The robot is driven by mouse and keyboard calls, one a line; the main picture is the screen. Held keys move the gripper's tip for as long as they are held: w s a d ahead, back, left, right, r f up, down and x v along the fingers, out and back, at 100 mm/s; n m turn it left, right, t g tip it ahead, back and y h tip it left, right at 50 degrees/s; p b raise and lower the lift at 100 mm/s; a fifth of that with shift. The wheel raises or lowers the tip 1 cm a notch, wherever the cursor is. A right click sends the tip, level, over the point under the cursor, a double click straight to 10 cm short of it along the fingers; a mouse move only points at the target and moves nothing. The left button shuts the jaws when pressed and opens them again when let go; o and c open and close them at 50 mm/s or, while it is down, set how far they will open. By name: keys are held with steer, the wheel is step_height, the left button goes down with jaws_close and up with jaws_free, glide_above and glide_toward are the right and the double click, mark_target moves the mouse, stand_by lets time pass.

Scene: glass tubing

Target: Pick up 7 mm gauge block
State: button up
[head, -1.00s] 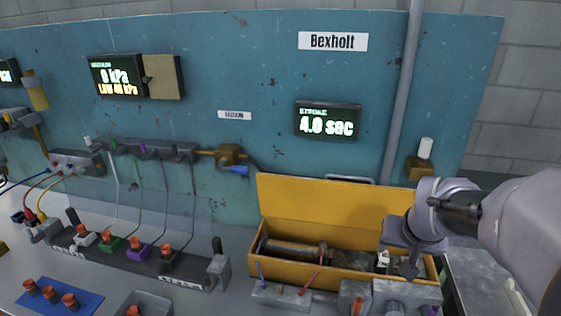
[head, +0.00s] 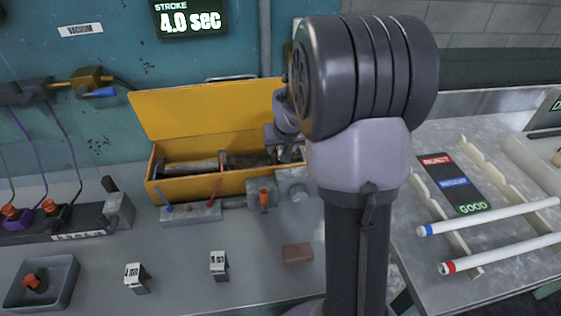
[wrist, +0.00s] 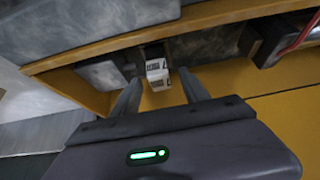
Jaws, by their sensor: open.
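A small block with white labelled faces (wrist: 157,70) is in the yellow box, which I take to be the gauge block; its lettering is too small to read. In the wrist view it lies between and just beyond the tips of my gripper (wrist: 159,86), whose fingers are apart with nothing held. Whether either finger touches it I cannot tell. In the head view my gripper (head: 287,152) is at the right end of the yellow box (head: 205,184), largely hidden by my arm. Two similar labelled blocks (head: 136,278) (head: 219,264) stand on the bench, their labels unclear.
The yellow box's open lid (head: 200,112) stands up behind. A grey fixture (head: 190,214) with coloured levers lies before the box. A reddish-brown block (head: 298,254) and a grey tray (head: 42,285) are on the bench. White tubes (head: 495,215) rest on the right-hand rack.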

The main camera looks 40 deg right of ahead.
steer(key=shift+x, duration=0.9)
steer(key=shift+s+r, duration=0.1)
steer(key=shift+r, duration=0.1)
jaws_close()
